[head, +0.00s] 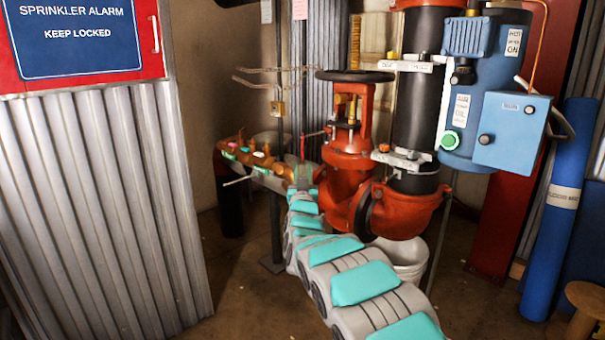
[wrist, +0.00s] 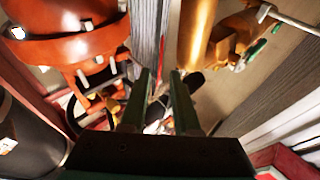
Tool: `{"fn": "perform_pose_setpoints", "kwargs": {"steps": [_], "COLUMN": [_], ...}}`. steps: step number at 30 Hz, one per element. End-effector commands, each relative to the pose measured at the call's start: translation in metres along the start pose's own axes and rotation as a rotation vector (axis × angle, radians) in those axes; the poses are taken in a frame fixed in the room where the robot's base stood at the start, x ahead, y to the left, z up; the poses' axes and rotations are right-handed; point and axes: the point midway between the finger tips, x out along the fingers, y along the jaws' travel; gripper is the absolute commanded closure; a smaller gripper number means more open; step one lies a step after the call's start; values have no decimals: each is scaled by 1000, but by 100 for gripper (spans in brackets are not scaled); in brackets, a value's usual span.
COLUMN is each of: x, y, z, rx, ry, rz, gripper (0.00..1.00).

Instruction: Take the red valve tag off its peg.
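My gripper (wrist: 160,76) points forward in the wrist view, with its two dark green fingers apart and a clear gap between them. A thin red strip (wrist: 164,74) shows in that gap, near the fingertips; it may be the red valve tag, but it is too small to tell. In the head view my gripper (head: 303,175) is at the far end of my arm, left of the large red valve. A narrow upright red piece (head: 302,147) shows just above it. No peg can be made out, and I cannot tell whether the fingers touch the strip.
The red valve (head: 347,155) with its dark handwheel stands close on the right of my gripper. A copper-coloured pipe (head: 250,158) with small coloured tags lies to its left. A thin dark post (head: 277,215) stands left of my arm. A white bucket (head: 405,258) sits below the valve.

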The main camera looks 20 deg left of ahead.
Motion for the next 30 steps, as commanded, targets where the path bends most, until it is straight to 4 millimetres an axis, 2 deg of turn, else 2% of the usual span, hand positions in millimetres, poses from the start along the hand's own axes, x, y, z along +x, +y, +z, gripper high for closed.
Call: {"fn": "perform_pose_setpoints", "kwargs": {"steps": [18,30], "x": [54,64], "y": [-1,0], "z": [-3,-2], "rx": [1,-1], "ry": [2,3], "rz": [-1,-1], "gripper": [70,70]}}
